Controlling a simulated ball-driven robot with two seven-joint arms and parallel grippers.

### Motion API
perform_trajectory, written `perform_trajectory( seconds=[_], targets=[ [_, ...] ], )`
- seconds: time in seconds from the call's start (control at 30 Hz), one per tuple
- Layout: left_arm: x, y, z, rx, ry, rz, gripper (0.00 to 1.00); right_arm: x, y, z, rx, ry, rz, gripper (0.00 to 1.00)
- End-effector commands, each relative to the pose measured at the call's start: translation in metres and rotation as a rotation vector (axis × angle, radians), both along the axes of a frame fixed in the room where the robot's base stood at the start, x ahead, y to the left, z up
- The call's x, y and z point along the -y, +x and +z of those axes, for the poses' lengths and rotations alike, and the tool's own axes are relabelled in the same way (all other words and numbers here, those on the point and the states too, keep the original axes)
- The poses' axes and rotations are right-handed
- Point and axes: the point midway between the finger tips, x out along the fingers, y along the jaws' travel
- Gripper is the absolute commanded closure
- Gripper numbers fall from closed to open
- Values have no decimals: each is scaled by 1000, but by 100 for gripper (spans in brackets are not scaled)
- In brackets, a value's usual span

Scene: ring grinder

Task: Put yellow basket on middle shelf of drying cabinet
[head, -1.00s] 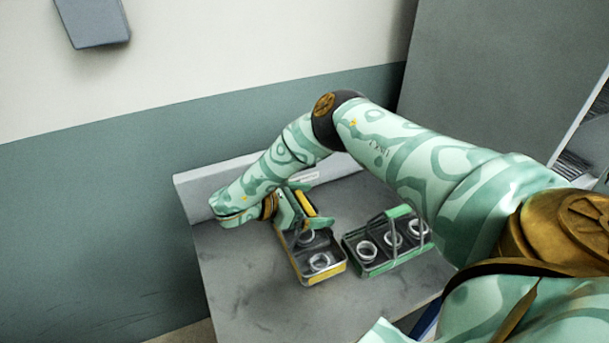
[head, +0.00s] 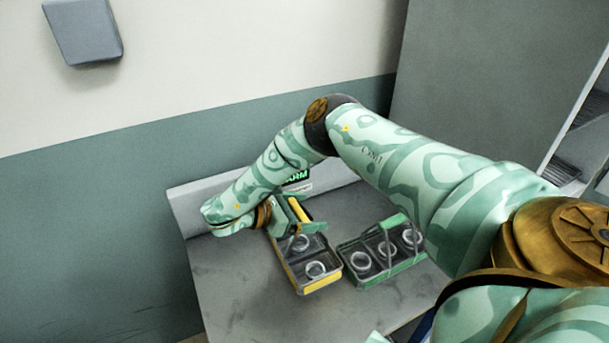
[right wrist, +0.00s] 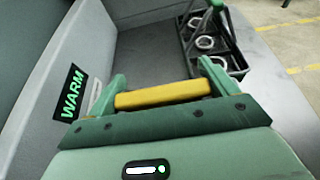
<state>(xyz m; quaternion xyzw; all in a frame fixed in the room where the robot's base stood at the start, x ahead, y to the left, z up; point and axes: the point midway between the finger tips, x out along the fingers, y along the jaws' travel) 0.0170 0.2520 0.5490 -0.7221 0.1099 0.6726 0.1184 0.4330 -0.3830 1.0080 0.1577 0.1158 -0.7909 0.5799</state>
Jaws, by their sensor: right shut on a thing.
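The yellow basket (head: 322,286) stands on the grey worktop in the head view, a divided tray with a yellow front and white rings inside. My right gripper (head: 303,210) is at its upper left and shut on its yellow handle. In the right wrist view the yellow handle (right wrist: 162,95) lies across between the two green fingers (right wrist: 165,88); the basket's body is hidden there. The drying cabinet (head: 490,80) seems to be the tall grey unit at the right, with dark shelf slats (head: 565,172) partly visible at its edge. My left gripper is not in view.
A green basket (head: 375,280) with several rings stands close to the right of the yellow one. It also shows in the right wrist view (right wrist: 237,66). A raised back ledge bears a WARM sign (right wrist: 69,93). The worktop's front left (head: 235,290) is clear.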

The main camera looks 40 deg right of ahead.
Motion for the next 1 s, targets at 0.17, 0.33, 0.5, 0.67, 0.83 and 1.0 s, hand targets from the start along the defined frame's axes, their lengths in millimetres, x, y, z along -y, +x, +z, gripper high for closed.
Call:
perform_trajectory(
  seconds=[0.17,0.33,0.5,0.67,0.83,1.0],
  targets=[
    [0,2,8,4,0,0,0,-1,-1,20,1,0,1,70],
    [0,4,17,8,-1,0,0,-10,-13,39,1,0,1,70],
    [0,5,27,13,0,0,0,-22,-29,64,2,0,2,70],
    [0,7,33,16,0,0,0,-38,-51,84,-2,2,3,70],
    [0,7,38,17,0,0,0,-58,-78,98,-2,-1,2,70],
    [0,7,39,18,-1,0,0,-74,-99,108,-2,1,1,70]
  ],
)
